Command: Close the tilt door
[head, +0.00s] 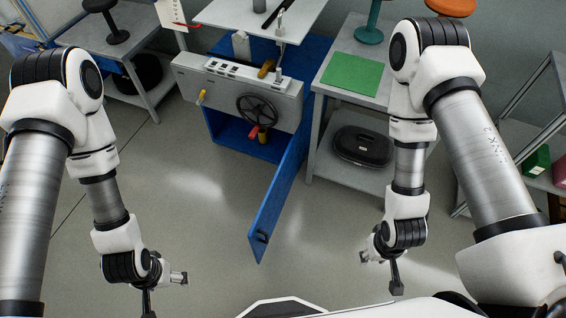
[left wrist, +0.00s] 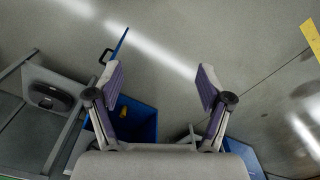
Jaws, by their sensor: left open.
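The blue door (head: 280,190) stands swung open from the right side of the blue cabinet (head: 220,130) and reaches out over the floor. Its dark handle (head: 262,237) is near the door's free end. In the left wrist view the door (left wrist: 121,45) shows nearly edge-on, with its handle (left wrist: 103,56) on the left. My left gripper (head: 166,286) is open and empty, left of the door and apart from it; its spread fingers show in the left wrist view (left wrist: 160,78). My right gripper (head: 381,268) looks open and empty, right of the door.
A grey panel with a black wheel (head: 258,108) fronts the cabinet's upper part. A grey shelf table with a green mat (head: 352,72) stands right of the door, a black case (head: 362,145) on its lower shelf. Open floor (head: 190,200) lies left of the door.

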